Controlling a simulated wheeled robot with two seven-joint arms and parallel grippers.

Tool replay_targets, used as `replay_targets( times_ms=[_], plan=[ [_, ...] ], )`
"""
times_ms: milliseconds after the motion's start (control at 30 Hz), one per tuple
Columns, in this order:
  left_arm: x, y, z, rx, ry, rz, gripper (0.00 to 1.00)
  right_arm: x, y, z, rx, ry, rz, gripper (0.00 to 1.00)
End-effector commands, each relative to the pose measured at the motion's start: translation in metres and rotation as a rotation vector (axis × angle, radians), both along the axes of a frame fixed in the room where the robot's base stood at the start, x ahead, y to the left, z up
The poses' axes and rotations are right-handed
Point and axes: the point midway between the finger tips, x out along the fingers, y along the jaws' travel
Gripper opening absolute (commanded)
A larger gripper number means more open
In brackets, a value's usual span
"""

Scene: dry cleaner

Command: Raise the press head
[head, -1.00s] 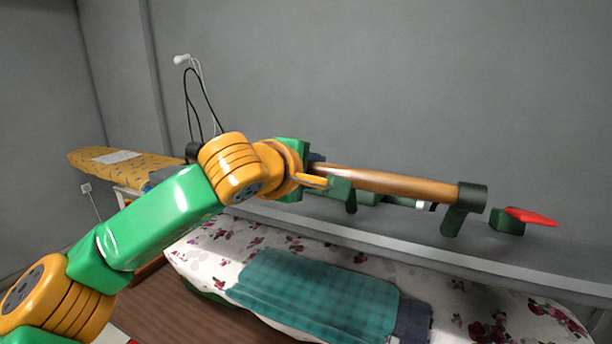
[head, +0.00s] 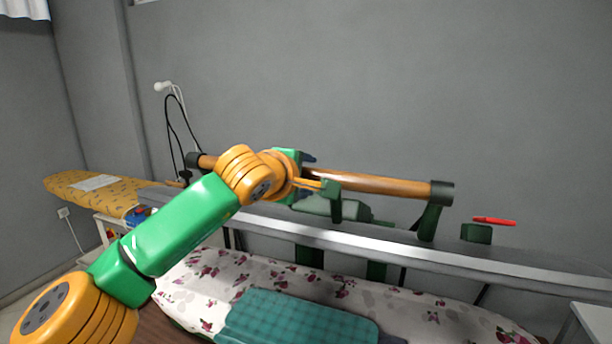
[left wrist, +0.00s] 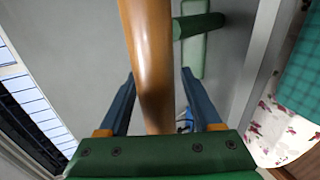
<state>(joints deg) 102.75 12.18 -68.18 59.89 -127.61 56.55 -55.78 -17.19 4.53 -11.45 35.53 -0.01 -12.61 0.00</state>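The press head (head: 350,237) is a long grey plate with a bright front edge. It stands above the floral-padded press bed (head: 185,282), with a visible gap between them. My right gripper is not in view.
A teal checked garment (head: 295,318) lies on the bed. A yellow patterned ironing board (head: 95,188) stands at the left with a cable rising behind it. A red lever (head: 493,221) sits right of the handle. A grey wall is behind.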

Motion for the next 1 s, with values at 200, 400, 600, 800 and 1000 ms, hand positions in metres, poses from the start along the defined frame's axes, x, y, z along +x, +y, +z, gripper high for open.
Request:
replay_targets(
  times_ms=[200,400,600,800,1000],
  plan=[
    [-0.002,0.001,-0.001,-0.001,-0.002,0.0,0.65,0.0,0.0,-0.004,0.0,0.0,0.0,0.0],
    [-0.037,0.013,0.006,-0.001,-0.006,0.0,0.65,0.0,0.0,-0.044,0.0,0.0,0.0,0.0],
    [-0.061,0.02,0.021,0.0,-0.001,0.0,0.65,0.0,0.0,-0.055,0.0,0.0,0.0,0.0],
    [-0.062,0.02,0.024,0.0,0.001,-0.001,0.65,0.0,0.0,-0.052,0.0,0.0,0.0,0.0],
    [-0.062,0.02,0.024,0.0,0.002,-0.001,0.17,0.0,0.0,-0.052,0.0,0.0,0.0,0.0]
  ],
)
